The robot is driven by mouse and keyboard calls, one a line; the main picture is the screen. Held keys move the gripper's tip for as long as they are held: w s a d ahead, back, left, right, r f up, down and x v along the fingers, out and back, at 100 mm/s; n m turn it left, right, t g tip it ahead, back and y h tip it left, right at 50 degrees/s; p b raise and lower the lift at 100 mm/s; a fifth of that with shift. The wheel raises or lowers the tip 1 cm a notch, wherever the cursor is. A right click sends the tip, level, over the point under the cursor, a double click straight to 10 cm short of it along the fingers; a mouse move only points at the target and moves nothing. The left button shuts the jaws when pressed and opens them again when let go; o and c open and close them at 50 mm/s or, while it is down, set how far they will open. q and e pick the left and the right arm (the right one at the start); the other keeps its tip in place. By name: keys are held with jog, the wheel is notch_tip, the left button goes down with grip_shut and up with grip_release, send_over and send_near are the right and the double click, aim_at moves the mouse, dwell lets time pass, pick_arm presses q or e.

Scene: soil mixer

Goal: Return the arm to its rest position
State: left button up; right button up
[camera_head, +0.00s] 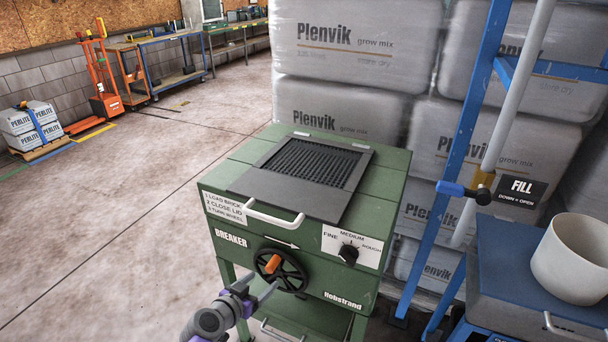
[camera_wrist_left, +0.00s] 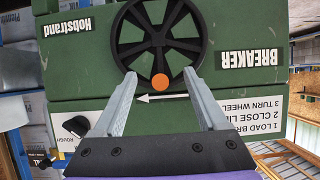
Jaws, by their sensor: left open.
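The green breaker (camera_head: 290,200) stands in the middle of the head view, with its dark grated lid (camera_head: 310,165) lying flat on top. On its front are a black handwheel (camera_head: 291,279) with an orange knob (camera_head: 272,263) and a black selector dial (camera_head: 348,254). My left gripper (camera_head: 268,292) is in front of the wheel, its fingers pointing at it. In the left wrist view the gripper (camera_wrist_left: 160,75) is open, and the orange knob (camera_wrist_left: 160,82) appears between the fingertips with no finger closed on it. I cannot tell the exact depth gap. My right gripper is out of view.
A blue bench (camera_head: 500,262) with a white pot (camera_head: 575,260) stands at the right, beside a blue frame and a fill lever (camera_head: 465,192). Stacked Plenvik bags (camera_head: 340,110) stand behind the breaker. The floor (camera_head: 120,200) to the left is clear.

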pick_arm(q)
jog(key=shift+s+a, duration=0.25)
jog(key=shift+s, duration=0.45)
jog(key=s+r+n+g+y+p, duration=0.2)
jog(key=s+r+g+p, duration=0.1)
jog(key=s, duration=0.8)
jog(key=s+a+r+n+g+y+p, duration=0.1)
jog(key=s+r+p, duration=0.4)
jog(key=s, duration=0.7)
jog(key=r+n+g+y, duration=0.1)
jog(key=g, duration=0.1)
jog(key=shift+s+a+r+g+p, duration=0.2)
jog(key=shift+a+r+g+p, duration=0.1)
jog(key=shift+r+p, duration=0.1)
